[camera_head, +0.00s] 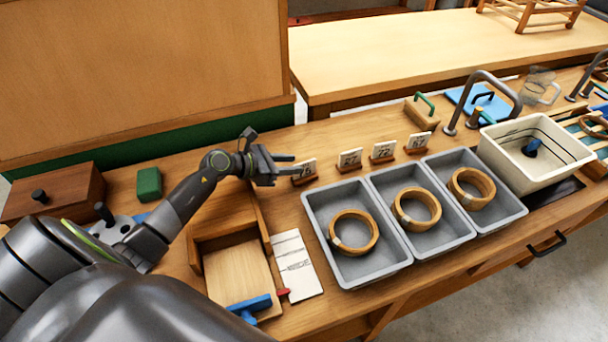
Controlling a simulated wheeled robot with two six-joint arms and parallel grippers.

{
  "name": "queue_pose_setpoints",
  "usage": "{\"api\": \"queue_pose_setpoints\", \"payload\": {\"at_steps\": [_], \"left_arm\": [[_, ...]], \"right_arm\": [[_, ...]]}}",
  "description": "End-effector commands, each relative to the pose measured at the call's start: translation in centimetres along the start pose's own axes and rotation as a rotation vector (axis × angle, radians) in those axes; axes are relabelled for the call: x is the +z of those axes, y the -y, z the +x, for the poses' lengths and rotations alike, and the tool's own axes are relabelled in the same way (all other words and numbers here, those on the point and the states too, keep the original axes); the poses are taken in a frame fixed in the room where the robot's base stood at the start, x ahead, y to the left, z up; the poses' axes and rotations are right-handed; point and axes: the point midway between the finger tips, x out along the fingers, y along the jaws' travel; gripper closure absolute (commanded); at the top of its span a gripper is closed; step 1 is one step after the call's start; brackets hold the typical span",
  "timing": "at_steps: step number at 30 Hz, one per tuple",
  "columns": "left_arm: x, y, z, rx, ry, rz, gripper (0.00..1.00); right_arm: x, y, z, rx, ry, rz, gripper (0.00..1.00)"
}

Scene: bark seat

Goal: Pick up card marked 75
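My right gripper is not in view.
Three joined grey bins (322,202) each hold wooden rings, in front of the cards. A white paper sheet (297,262) and a wooden tray (212,276) lie left of them. A green block (149,184) stands further left. A cream basin (548,178) is at the right.

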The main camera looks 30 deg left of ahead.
Motion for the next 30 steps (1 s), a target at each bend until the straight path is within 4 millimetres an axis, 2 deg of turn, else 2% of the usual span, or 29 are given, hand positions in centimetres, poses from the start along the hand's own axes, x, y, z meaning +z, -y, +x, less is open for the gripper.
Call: {"api": "queue_pose_setpoints", "payload": {"at_steps": [3, 7, 16, 17, 24, 30], "left_arm": [[-0.7, 0.1, 2.2, -0.001, 0.004, -0.002, 0.67], [-0.6, 0.1, 3.8, -0.001, 0.003, -0.001, 0.67], [-0.5, 0.1, 4.3, 0.0, 0.0, 0.0, 0.67], [-0.5, 0.1, 4.3, 0.0, 0.0, 0.0, 0.69], [-0.5, 0.1, 4.3, 0.0, 0.0, 0.0, 1.0], [-0.5, 0.1, 4.2, 0.0, 0.0, 0.0, 1.0]], "right_arm": [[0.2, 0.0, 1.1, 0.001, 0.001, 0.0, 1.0], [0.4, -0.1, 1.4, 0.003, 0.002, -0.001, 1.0], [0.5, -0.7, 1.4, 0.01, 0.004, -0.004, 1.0], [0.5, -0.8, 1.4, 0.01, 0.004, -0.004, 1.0], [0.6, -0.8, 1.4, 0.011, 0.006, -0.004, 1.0], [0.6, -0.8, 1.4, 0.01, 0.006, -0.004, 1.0]]}}
